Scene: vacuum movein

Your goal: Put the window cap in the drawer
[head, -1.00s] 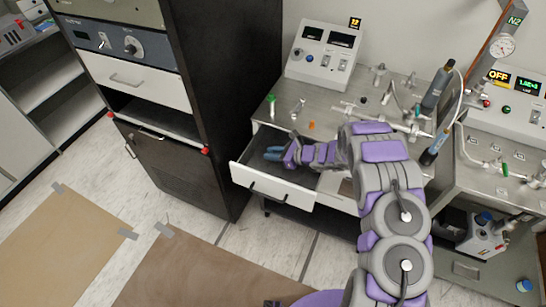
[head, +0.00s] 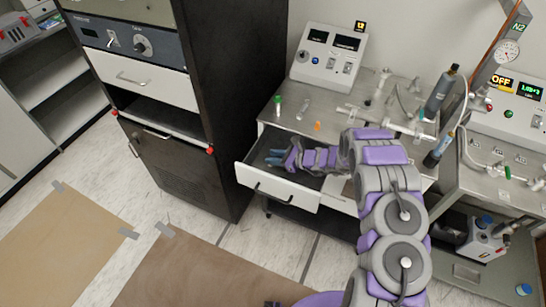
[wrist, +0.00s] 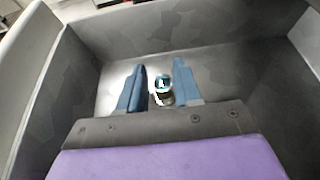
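The white-fronted drawer (head: 278,186) is pulled open under the grey bench. My gripper (head: 274,158) is inside it, reaching in from the right. In the wrist view, my gripper (wrist: 160,85) has its two blue fingers apart. The window cap (wrist: 162,88), a small round piece with a shiny metal rim and bluish centre, is between them, low over or on the drawer floor. A narrow gap shows on its left side; contact on the right is unclear. Its lower part is partly hidden by the gripper body. The cap cannot be made out in the head view.
Drawer walls (wrist: 45,65) stand close around my gripper. A green-topped vial (head: 278,106), a small orange item (head: 317,126) and glassware (head: 384,80) are on the bench above. A dark cabinet (head: 240,90) stands left of the drawer. Brown mats lie on the floor.

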